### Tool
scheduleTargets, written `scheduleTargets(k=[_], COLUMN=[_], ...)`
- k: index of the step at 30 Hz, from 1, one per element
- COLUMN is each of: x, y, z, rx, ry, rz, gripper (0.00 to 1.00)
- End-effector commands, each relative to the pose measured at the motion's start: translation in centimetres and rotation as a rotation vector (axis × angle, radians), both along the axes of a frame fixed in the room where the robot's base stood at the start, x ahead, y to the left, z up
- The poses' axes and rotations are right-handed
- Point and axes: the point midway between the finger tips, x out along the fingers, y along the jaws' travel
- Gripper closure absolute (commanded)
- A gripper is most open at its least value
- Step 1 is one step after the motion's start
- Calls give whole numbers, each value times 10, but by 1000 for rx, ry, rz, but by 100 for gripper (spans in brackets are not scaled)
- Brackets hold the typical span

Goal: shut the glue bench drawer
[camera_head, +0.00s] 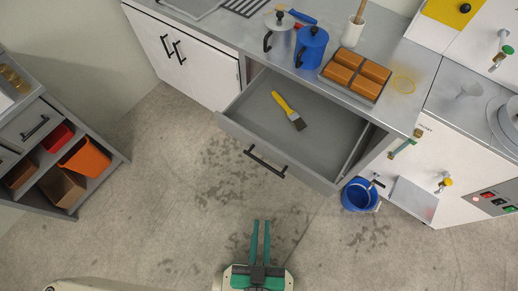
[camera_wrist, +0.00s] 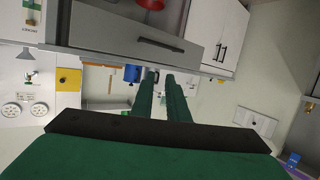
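The glue bench drawer (camera_head: 335,135) stands pulled far out of the grey-topped bench in the head view. A brush with a yellow handle (camera_head: 284,103) lies inside it. The drawer's grey front carries a dark bar handle (camera_head: 266,163). The front also shows in the wrist view (camera_wrist: 115,38), with its handle (camera_wrist: 158,43) beyond my fingertips. My gripper (camera_head: 261,222) is in front of the drawer, below the handle in the head picture and apart from it. Its two green fingers are parallel with a narrow empty gap between them, also seen in the wrist view (camera_wrist: 161,74).
The bench top holds a grey pot (camera_head: 280,38), a blue pot (camera_head: 311,45) and a tray of orange blocks (camera_head: 357,74). A blue bucket (camera_head: 357,196) stands on the floor by the drawer's right corner. Shelves with bins (camera_head: 86,158) stand at left. The floor between is clear.

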Motion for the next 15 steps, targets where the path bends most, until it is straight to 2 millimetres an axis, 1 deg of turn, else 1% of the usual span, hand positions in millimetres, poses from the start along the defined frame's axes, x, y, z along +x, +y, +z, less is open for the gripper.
scheduleTargets(k=[2,5,6,8,9,11,12,15], x=[6,16,20,26,31,38,43,59], y=[10,27,33,42,47,53,57,63], z=[-22,-64,-83,-110,-128,-151,-166,-196], rx=[-86,-269,-361,-502,-599,-747,-844,-1094], ry=[36,105,135,177,202,233,254,294], rz=[62,179,234,314,366,439,486,590], gripper=[100,100,100,100,100,100,100,100])
